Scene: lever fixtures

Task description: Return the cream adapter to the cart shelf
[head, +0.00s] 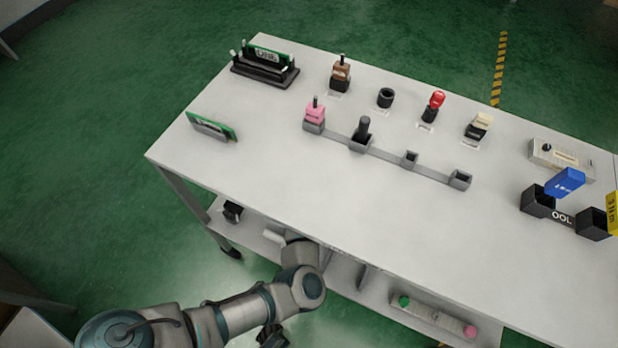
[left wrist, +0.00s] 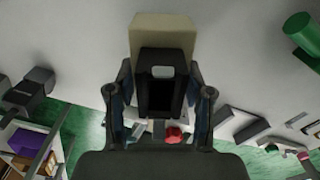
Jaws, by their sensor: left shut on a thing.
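The cream adapter (left wrist: 165,32), a pale block with a black part (left wrist: 160,85) in front, sits between the fingers of my left gripper (left wrist: 158,98) in the left wrist view. The gripper is shut on it. In the head view my left arm reaches to the near edge of the cart, and the gripper and adapter are hidden there. The cart's lower shelf (head: 345,272) shows partly below the tabletop. My right gripper is not in view.
The shelf carries a black item (head: 232,211) at left and a grey bar with green and pink ends (head: 435,314) at right. The tabletop (head: 300,190) overhangs the shelf. On it stand a grey socket rail (head: 385,155), a red-topped piece (head: 436,100) and a cream-and-black piece (head: 478,125).

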